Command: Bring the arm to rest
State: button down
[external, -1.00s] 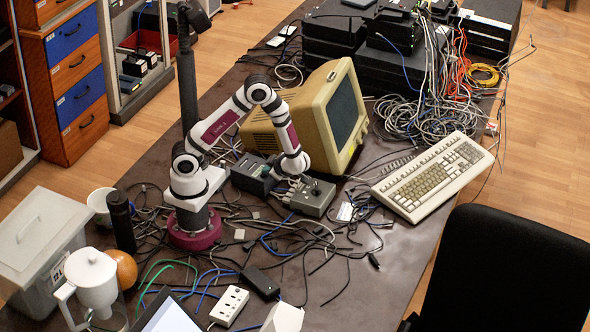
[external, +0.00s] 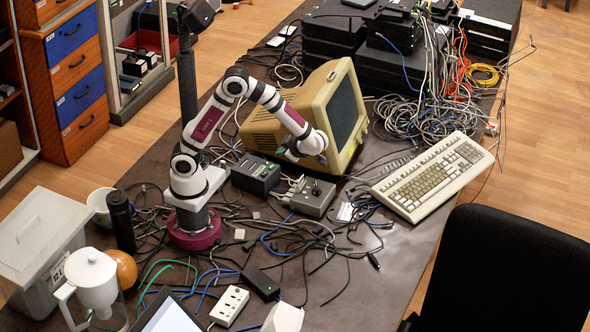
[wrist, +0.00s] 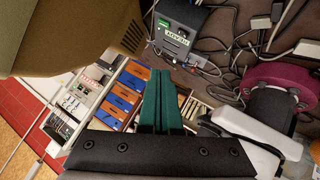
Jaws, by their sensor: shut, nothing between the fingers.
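My white and maroon arm stands on its maroon base (external: 194,229) on the dark table. Its forearm reaches out in front of the beige monitor (external: 270,128) and its wrist is folded back. My gripper (external: 281,152) is raised above the table, near the dark box (external: 256,174) and the grey box (external: 312,197), and points back to the left. In the wrist view the green fingers of my gripper (wrist: 158,88) are pressed together with nothing between them.
Loose cables (external: 290,240) cover the table around my base. A keyboard (external: 433,177) lies to the right. A dark bottle (external: 121,222) and a white jug (external: 92,278) stand at the left. In the wrist view the monitor (wrist: 70,35) fills the upper left, close to my gripper.

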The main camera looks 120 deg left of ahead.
jog(key=s+d+r+n+t+h, duration=0.1)
jog(key=s+d+n+t+h, duration=0.1)
jog(key=d+n, duration=0.7)
jog(key=s+d+r+n+t+h, duration=0.1)
jog(key=s+d+n+t, duration=0.3)
jog(key=d+n, duration=0.6)
jog(key=shift+s+d+r+n+t+h, duration=0.35)
jog(key=shift+r+n+t, duration=0.6)
jog(key=shift+n, duration=4.55)
jog(key=shift+w+f+t, duration=0.1)
jog(key=shift+f+t, duration=0.15)
jog(key=shift+f, duration=0.05)
